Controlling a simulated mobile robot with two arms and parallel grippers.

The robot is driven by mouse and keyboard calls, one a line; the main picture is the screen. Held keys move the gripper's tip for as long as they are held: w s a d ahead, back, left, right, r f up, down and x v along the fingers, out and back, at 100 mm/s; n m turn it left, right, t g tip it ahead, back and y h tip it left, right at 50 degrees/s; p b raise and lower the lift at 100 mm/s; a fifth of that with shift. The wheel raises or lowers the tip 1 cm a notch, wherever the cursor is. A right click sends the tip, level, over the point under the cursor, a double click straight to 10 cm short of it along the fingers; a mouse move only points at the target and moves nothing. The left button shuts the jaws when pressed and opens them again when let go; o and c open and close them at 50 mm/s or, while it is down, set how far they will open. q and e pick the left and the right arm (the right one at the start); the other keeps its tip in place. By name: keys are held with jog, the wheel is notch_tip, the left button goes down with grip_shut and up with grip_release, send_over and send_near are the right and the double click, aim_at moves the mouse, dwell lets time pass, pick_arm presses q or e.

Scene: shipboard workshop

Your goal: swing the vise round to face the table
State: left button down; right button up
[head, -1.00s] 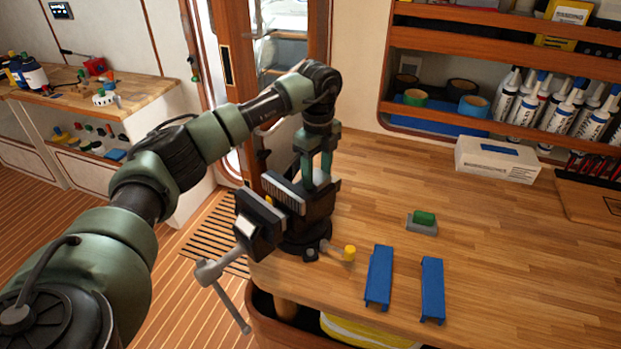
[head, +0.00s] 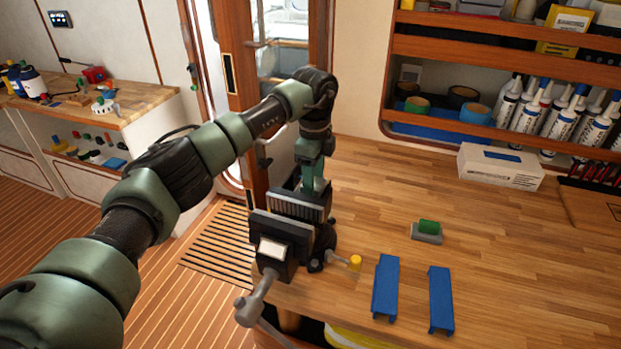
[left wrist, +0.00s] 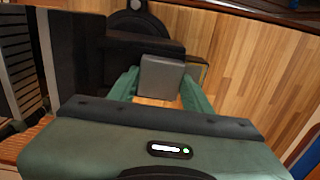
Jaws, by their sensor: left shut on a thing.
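The dark vise (head: 283,232) is mounted at the near left corner of the wooden workbench (head: 400,180). Its front jaw, with a pale plate, and its grey screw handle (head: 254,302) point toward the lower left, past the bench edge. A gap shows between its jaws. A small lever with a yellow knob (head: 355,262) sticks out at its base on the right. My left gripper (head: 311,186) is shut on the back part of the vise. In the left wrist view its green fingers stand on both sides of a grey block (left wrist: 161,78) of the vise. My right gripper is out of view.
Two blue channel pieces (head: 386,287) (head: 441,300) lie on the bench right of the vise. A green-and-grey block (head: 427,232) and a white box (head: 500,167) lie farther back. Shelves (head: 480,55) hold tape and bottles. The middle of the bench is clear.

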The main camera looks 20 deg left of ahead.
pick_arm(q)
jog(key=shift+a, duration=0.1)
jog(key=c, duration=0.6)
grip_release()
jog(key=shift+c, duration=0.2)
jog(key=shift+r, duration=0.1)
jog(key=shift+r, duration=0.3)
notch_tip(320, 180, up, 7)
jog(key=b, duration=0.2)
jog(key=shift+b, duration=0.3)
